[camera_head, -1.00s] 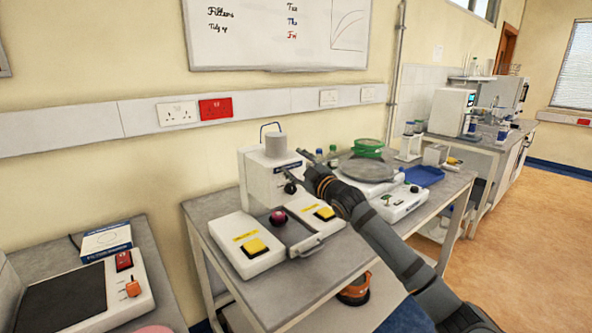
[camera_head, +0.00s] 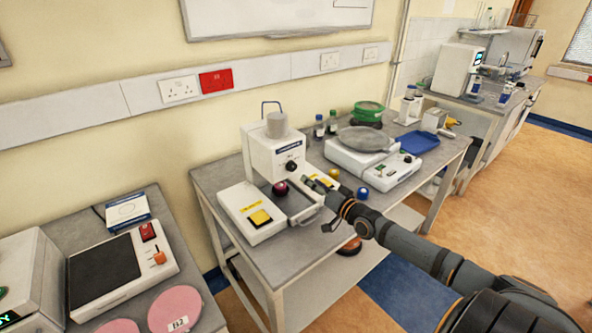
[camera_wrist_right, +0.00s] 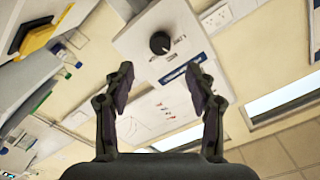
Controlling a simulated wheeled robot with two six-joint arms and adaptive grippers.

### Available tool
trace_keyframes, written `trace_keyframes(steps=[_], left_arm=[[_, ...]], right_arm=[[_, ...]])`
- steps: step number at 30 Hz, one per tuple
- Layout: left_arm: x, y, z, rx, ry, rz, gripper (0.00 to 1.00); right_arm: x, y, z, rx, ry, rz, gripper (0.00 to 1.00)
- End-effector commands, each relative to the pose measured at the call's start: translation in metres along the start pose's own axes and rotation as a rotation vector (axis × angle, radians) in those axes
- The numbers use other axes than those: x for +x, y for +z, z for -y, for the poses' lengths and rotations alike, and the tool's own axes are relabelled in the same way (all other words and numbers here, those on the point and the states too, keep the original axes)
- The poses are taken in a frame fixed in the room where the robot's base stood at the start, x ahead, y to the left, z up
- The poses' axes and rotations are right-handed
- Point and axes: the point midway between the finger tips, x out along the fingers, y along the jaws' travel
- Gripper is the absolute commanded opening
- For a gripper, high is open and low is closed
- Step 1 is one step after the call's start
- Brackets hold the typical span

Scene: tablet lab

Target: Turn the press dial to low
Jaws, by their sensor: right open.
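The press (camera_head: 272,155) is a white box on the middle bench, with a grey cylinder on top. Its round black dial (camera_head: 291,166) is on the upper front face. The dial (camera_wrist_right: 160,42) also shows in the right wrist view, on the white panel with small printing, beyond the fingertips and between their lines. My right gripper (camera_head: 315,186) is in front of the press, below and to the right of the dial. In the right wrist view my right gripper (camera_wrist_right: 160,85) is open and empty, apart from the dial. The dial's setting is too small to read. My left gripper is not in view.
At the press base are a yellow button (camera_head: 260,218), a dark red knob (camera_head: 280,188) and a metal handle. A balance-like device (camera_head: 375,165) and small bottles (camera_head: 319,127) stand to the right. A hotplate-like device (camera_head: 105,272) is on the left bench.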

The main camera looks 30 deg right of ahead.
Motion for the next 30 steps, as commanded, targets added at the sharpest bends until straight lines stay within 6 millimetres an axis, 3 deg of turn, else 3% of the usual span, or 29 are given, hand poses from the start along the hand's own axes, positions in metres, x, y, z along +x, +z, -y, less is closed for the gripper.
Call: trace_keyframes(steps=[3,10,17,26,30], left_arm=[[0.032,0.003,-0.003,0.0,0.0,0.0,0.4],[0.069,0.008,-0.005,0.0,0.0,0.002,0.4],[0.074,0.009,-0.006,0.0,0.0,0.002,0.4],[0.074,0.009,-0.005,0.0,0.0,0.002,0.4],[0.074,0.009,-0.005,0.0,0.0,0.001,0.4]], right_arm=[[0.023,0.007,-0.006,0.002,-0.004,-0.008,0.56],[0.065,0.005,-0.004,0.003,-0.004,-0.006,0.56],[0.088,0.001,-0.001,0.0,0.0,-0.002,0.56],[0.091,0.001,0.0,-0.003,0.0,0.001,0.56],[0.091,0.001,0.0,-0.003,0.0,0.001,0.41]])
